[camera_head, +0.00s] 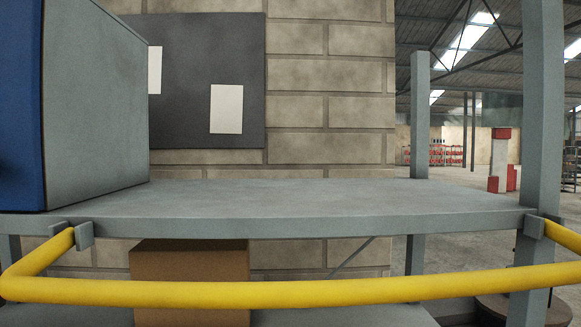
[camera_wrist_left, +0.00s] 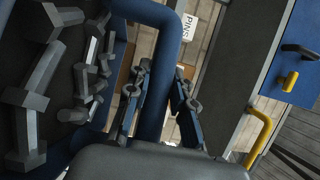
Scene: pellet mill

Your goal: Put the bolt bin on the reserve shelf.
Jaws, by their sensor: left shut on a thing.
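In the left wrist view, the bolt bin is blue, with a thick blue handle (camera_wrist_left: 168,50) and several large dark grey bolts (camera_wrist_left: 38,95) on the left side. My left gripper (camera_wrist_left: 162,72) is shut on this handle, one finger on each side. Much of the bin is outside the picture. In the head view a grey metal shelf (camera_head: 300,195) lies ahead, its visible top bare right of a cabinet. No label marks it as the reserve shelf. Neither gripper nor the bin shows in the head view.
A yellow rail (camera_head: 300,293) runs across the shelf's front, below its top. A blue-and-grey cabinet (camera_head: 95,105) stands at the shelf's left end. A post (camera_head: 543,130) stands at the right. A cardboard box (camera_head: 190,265) is underneath. A "PINS" label (camera_wrist_left: 188,27) shows in the wrist view.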

